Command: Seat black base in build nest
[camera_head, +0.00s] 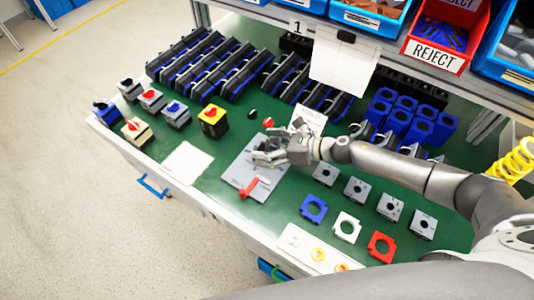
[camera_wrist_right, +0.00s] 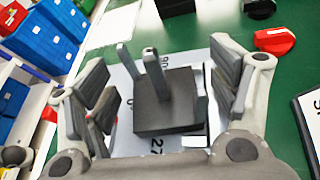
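The black base (camera_wrist_right: 168,115), a dark block with two upright prongs, stands on the build nest, between my right gripper's fingers in the wrist view. The build nest is a light grey plate (camera_head: 236,174) with a red lever (camera_head: 250,187) at its front; its printed angle numbers show in the wrist view (camera_wrist_right: 130,72). My right gripper (camera_head: 268,152) is low over the plate and hides the base in the head view. Its fingers (camera_wrist_right: 165,100) are spread, with gaps seen on both sides of the block. Whether the base sits fully down cannot be told. My left gripper is out of view.
A red knob (camera_wrist_right: 274,40) and small black parts lie just behind the plate. A white card (camera_head: 186,163) lies left of it. Assembled switches (camera_head: 212,120) stand further left. Grey square plates (camera_head: 357,190) and coloured frames (camera_head: 313,208) lie to the right. Bins (camera_head: 447,32) stand behind.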

